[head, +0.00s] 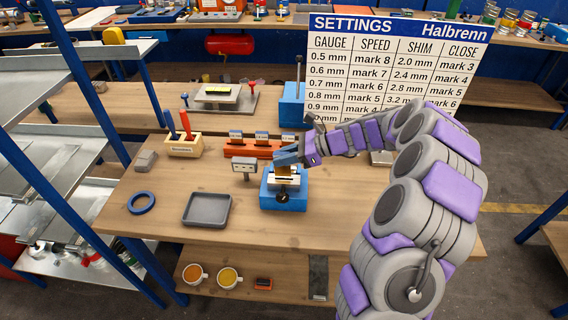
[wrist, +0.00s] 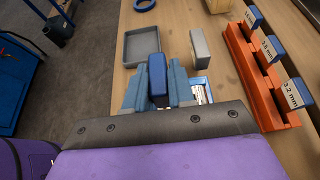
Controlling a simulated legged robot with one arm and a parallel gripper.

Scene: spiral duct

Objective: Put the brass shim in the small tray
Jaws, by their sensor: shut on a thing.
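My gripper (head: 287,157) is above the blue fixture (head: 283,201), which has a pale top, on the bench. In the wrist view my gripper (wrist: 157,88) is shut on a dark blue block-shaped handle (wrist: 157,70) between its light blue fingers. In the head view a small brass-coloured bit (head: 284,171) shows just under the fingers; I cannot tell whether it is clear of the fixture. The small tray (head: 207,209) is grey, shallow and empty, left of the fixture; it also shows in the wrist view (wrist: 142,45).
An orange rack (head: 262,150) with blue-topped labelled pieces stands behind the fixture. A small grey block with a marked face (head: 244,165) stands between tray and rack. A blue ring (head: 141,203) lies left of the tray. A settings board (head: 395,65) stands behind my arm.

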